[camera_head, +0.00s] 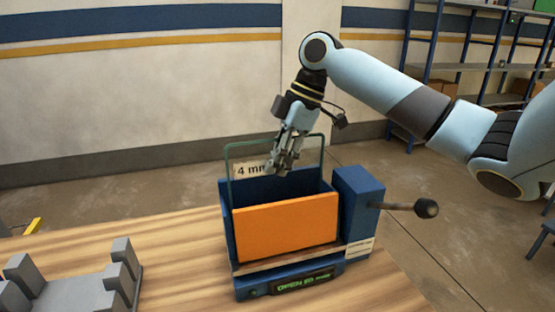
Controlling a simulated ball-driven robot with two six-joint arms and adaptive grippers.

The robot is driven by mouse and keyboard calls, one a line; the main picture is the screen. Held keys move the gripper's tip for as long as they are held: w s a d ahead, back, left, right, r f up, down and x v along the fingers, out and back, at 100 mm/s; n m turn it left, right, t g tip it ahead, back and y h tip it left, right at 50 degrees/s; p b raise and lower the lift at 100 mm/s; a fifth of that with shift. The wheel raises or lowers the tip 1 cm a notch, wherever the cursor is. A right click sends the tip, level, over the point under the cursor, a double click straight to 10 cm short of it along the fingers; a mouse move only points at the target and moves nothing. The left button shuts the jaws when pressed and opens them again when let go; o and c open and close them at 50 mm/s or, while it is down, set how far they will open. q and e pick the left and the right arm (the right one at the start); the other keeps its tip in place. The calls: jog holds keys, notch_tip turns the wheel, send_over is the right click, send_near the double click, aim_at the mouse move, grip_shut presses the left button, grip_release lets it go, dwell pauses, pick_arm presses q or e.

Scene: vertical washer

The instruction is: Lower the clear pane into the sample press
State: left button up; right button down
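The clear pane (234,158), with a thin green edge and a "4 mm" label, stands upright at the blue sample press (228,225). Its upper part shows above the press opening. Its lower part is hidden behind the press walls and the orange front plate (286,232). My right gripper (282,167) points down over the pane's top edge, right of the label, and appears shut on the pane. The fingertips are small, so the exact contact is hard to see. My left gripper is not in view.
The press has a lever with a dark knob (427,208) sticking out right and a green-lit display (304,282) reading "OPEN". A grey notched rack (75,290) sits at left on the wooden table (180,255). Shelves (470,70) stand behind at right.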

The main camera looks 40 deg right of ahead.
jog(key=c, duration=1.4)
grip_release()
jog(key=shift+r, duration=0.1)
notch_tip(320, 180, up, 8)
jog(key=p, duration=0.8)
jog(key=shift+s, duration=0.1)
